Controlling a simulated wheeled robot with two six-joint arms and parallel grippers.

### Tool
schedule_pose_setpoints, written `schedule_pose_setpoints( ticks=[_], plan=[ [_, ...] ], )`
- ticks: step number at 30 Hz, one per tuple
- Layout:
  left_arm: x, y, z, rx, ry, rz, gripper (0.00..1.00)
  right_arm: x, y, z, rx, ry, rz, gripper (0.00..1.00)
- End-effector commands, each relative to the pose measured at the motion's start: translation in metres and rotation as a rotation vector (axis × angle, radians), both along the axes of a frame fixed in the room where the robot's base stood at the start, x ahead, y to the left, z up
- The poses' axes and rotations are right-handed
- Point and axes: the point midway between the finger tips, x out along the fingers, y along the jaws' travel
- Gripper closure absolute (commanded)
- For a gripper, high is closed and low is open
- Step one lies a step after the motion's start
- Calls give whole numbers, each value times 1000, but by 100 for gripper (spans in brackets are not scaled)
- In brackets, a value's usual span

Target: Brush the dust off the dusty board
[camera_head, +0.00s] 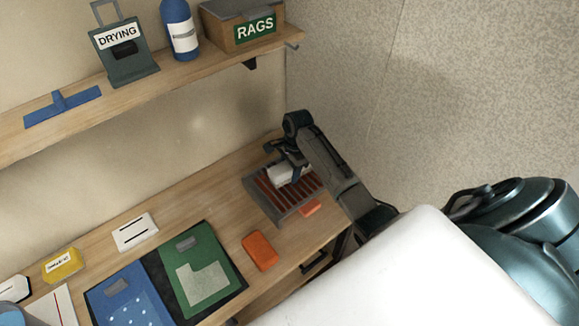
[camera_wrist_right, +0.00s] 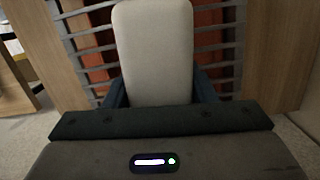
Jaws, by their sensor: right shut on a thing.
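My right gripper (camera_head: 283,165) is shut on a whitish, round-ended block (camera_head: 291,174), held over a grey slatted rack (camera_head: 268,208) with red-orange showing between the slats. In the right wrist view the pale block (camera_wrist_right: 153,50) stands between the blue-grey fingers, in front of the slats; I cannot tell whether it touches them. Its underside is hidden, so I cannot tell if it has bristles. At the lower left lie a green board (camera_head: 203,243) with a pale grey patch and a blue board (camera_head: 112,291) with white specks. I cannot tell which is the dusty one. My left gripper is not in view.
An orange block (camera_head: 260,251) lies between the boards and the rack. A white block (camera_head: 135,232) and a yellow block (camera_head: 62,264) lie behind the boards. The shelf (camera_head: 170,89) above holds a drying stand (camera_head: 134,71), a blue bottle (camera_head: 181,22) and a rags box (camera_head: 239,40).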

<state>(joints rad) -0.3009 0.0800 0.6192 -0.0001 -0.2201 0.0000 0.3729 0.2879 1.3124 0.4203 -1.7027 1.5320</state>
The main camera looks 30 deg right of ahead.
Motion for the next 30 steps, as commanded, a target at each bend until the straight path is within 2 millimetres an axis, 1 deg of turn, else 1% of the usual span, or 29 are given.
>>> schedule_pose_setpoints(
  ticks=[7,12,13,16,25,28,30],
  plan=[
    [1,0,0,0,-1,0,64,0,0,-1,0,0,0,73],
    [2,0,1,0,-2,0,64,0,0,-7,0,0,-1,73],
    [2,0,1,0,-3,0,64,0,0,-7,0,0,-1,47],
    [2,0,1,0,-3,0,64,0,0,-7,0,0,-1,28],
    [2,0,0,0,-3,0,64,0,0,-8,0,0,0,27],
    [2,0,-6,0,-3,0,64,0,0,-9,0,-1,0,27],
    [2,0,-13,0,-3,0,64,1,0,-10,0,-2,0,27]
  ],
)
